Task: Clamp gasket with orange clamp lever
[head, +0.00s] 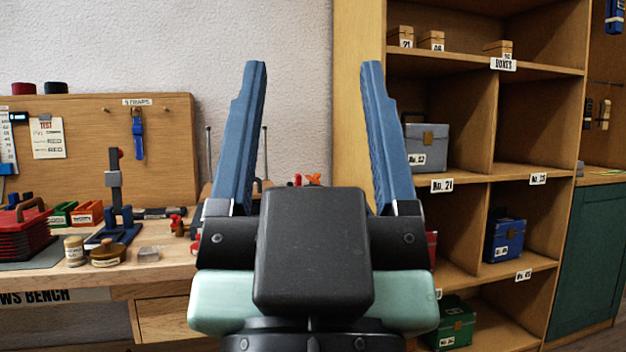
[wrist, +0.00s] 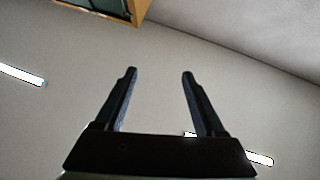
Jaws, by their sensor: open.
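My gripper (head: 313,66) is raised in the middle of the head view, its two blue fingers spread wide with nothing between them. The wrist view also shows my gripper (wrist: 159,73) open and empty, against the ceiling. A small orange piece (head: 314,179) shows just above my gripper's black body, at the far part of the bench. It may be the orange clamp lever, but most of it is hidden. A small red piece (head: 297,180) stands beside it. I cannot make out a gasket.
The wooden bench (head: 150,277) at left holds a red stack of trays (head: 22,235), jars, small orange and green bins and a blue-based stand (head: 115,232). A pegboard (head: 165,165) stands behind. Open shelves (head: 488,180) with labelled boxes stand at right.

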